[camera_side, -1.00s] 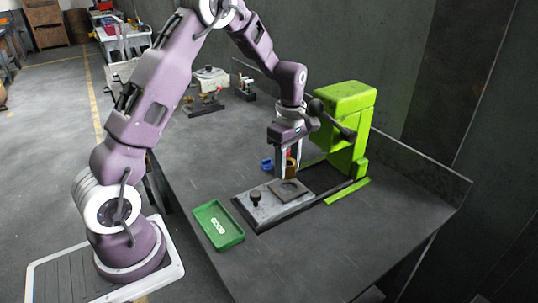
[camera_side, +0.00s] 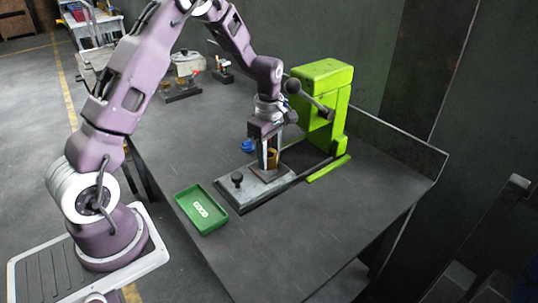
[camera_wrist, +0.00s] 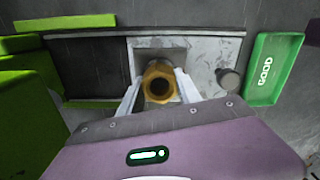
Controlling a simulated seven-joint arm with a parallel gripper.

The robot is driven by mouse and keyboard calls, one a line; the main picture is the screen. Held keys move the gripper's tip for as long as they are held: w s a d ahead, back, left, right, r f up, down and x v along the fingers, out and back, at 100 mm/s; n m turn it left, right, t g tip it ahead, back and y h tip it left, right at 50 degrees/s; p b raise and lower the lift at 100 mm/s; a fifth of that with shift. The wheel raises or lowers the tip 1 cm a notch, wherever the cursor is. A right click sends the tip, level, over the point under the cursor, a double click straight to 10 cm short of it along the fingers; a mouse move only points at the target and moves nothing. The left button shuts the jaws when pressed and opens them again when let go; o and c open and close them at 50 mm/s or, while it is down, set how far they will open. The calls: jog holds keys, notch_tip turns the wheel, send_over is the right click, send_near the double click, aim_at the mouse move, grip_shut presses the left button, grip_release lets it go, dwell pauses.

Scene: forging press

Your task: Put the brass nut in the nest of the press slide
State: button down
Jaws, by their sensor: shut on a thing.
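My gripper (camera_side: 267,160) is shut on the brass nut (camera_side: 272,156), with one finger on each side of it. In the wrist view the gripper (camera_wrist: 158,88) points at the slide and the nut (camera_wrist: 160,70) shows its round bore. The nut is over the square nest plate (camera_wrist: 160,48) on the grey press slide (camera_wrist: 206,58). In the side view it is low over that end of the slide (camera_side: 252,192). The nut and fingers hide the nest's middle, so I cannot tell whether the nut touches it.
The green press (camera_side: 322,80) stands behind, with its lever (camera_side: 310,98) near my wrist. A dark knob (camera_side: 237,178) stands on the slide. A green tray marked GOOD (camera_side: 182,201) lies beside it. A blue thing (camera_side: 247,146) sits behind. The front right table is clear.

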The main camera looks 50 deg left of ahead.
jog(key=shift+f, duration=0.7)
dwell(0.3)
jog(key=c, duration=0.8)
grip_release()
jog(key=shift+o, duration=0.2)
